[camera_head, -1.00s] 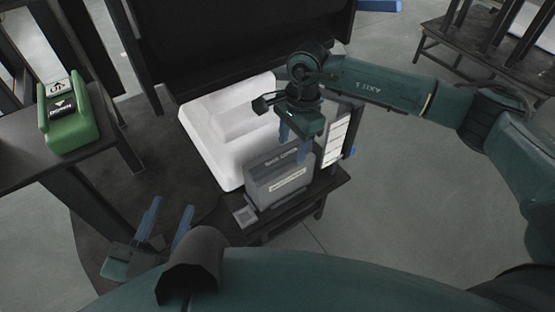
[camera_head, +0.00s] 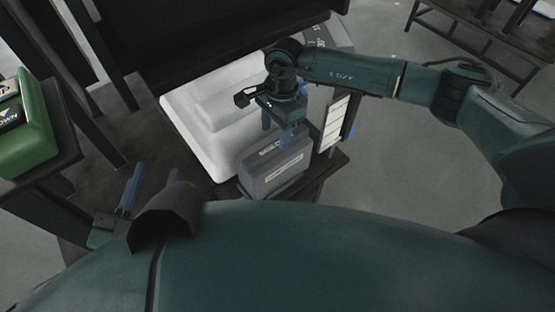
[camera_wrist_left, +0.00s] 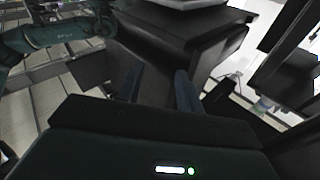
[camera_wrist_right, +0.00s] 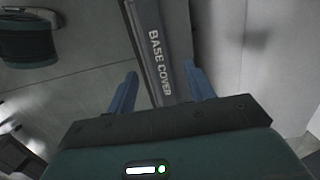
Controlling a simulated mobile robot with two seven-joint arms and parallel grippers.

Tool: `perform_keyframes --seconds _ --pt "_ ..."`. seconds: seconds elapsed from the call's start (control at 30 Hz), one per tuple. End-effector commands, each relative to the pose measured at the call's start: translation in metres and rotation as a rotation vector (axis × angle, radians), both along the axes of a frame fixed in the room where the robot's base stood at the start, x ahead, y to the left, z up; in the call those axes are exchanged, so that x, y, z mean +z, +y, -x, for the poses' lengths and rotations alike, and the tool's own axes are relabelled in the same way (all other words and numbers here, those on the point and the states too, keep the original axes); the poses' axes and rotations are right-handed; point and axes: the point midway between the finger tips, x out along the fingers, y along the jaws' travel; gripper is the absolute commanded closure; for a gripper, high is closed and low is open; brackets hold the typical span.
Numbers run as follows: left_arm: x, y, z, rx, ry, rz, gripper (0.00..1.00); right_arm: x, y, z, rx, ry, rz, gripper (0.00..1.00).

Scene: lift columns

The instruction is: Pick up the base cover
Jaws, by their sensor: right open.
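The base cover (camera_head: 277,165) is a grey upright box with a pale label, standing on a dark bench beside a white moulded block. In the right wrist view, the narrow top edge of the base cover (camera_wrist_right: 158,50) reads "BASE COVER". My right gripper (camera_head: 276,130) is open just above it. In its wrist view the fingers (camera_wrist_right: 161,92) stand either side of the lettered edge, with gaps visible. My left gripper (camera_head: 150,185) is open and empty at the lower left, away from the cover; its spread fingers (camera_wrist_left: 158,88) also show in the left wrist view.
The white block (camera_head: 205,125) is left of and behind the cover. A white-labelled panel (camera_head: 334,124) stands close on its right. A green case (camera_head: 30,130) sits on a dark table at far left. Open floor (camera_head: 400,150) lies to the right.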

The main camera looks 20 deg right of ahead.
Motion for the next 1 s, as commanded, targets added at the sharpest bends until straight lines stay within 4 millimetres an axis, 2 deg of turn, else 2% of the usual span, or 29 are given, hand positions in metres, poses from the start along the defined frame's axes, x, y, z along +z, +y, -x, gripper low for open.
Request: perform_keyframes --seconds 0.27,0.37,0.63,1.0 --pt "-0.009 -0.002 0.0 -0.012 0.004 0.036 0.64 -0.037 -0.009 -0.002 -0.002 0.002 0.002 0.47" --pt "-0.009 -0.004 0.0 -0.019 0.011 0.053 0.64 -0.05 -0.006 -0.001 -0.001 0.002 0.0 0.47" --pt "0.005 -0.004 -0.002 -0.025 -0.013 0.065 0.64 -0.052 -0.005 -0.001 0.0 0.001 0.0 0.47" --pt "0.002 -0.004 -0.002 -0.025 -0.01 0.061 0.64 -0.051 -0.006 -0.001 0.0 0.0 0.001 0.78"
